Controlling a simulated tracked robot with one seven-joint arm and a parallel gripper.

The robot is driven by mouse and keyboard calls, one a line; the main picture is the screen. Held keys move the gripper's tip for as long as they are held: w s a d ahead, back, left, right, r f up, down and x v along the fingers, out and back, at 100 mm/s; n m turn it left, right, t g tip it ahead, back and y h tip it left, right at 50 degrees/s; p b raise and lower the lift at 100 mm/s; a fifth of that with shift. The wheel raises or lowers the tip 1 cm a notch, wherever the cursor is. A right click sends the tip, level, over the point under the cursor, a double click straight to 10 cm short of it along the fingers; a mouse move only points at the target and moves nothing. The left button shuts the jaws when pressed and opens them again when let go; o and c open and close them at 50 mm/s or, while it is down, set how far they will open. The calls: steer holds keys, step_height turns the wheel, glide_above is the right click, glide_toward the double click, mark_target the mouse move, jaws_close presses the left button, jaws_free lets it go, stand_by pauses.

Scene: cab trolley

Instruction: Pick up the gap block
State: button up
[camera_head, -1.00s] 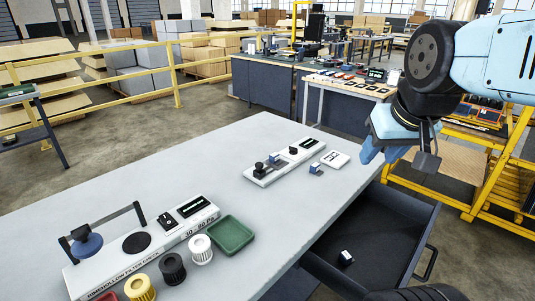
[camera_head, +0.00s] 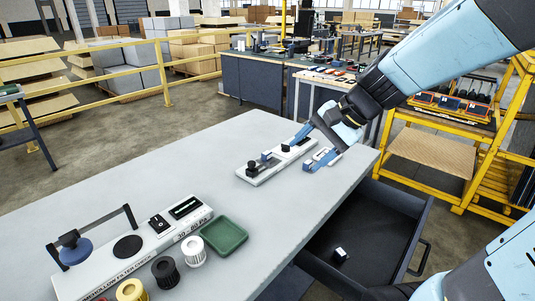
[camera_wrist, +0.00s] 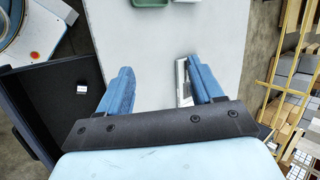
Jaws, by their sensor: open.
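My gripper (camera_head: 299,156) is open over the far part of the grey table, beside the small white fixture (camera_head: 254,180). In the wrist view its two blue fingers are wide apart (camera_wrist: 160,78), with bare tabletop between them. The fixture (camera_wrist: 182,82) shows partly beside the right finger. A small blue-grey block, likely the gap block, stood on the table beside the fixture earlier; the near finger now covers that spot, so I cannot make it out. The white card (camera_head: 321,154) there is partly hidden too.
An open dark drawer (camera_head: 375,232) juts out at the table's right and holds a small white-and-black block (camera_head: 340,254). A filter-check station (camera_head: 130,262), several filters and a green tray (camera_head: 224,235) occupy the near left. The tabletop's middle is clear.

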steer(key=w+a+f+m+y, duration=0.3)
steer(key=w+m, duration=0.2)
steer(key=w, duration=0.1)
steer(key=m+t, duration=0.7)
steer(key=m, duration=0.8)
glide_toward(269, 154)
steer(key=shift+h, duration=0.3)
steer(key=x, duration=0.6)
steer(key=shift+x, duration=2.7)
steer(key=shift+r, duration=0.2)
steer(key=c, duration=1.1)
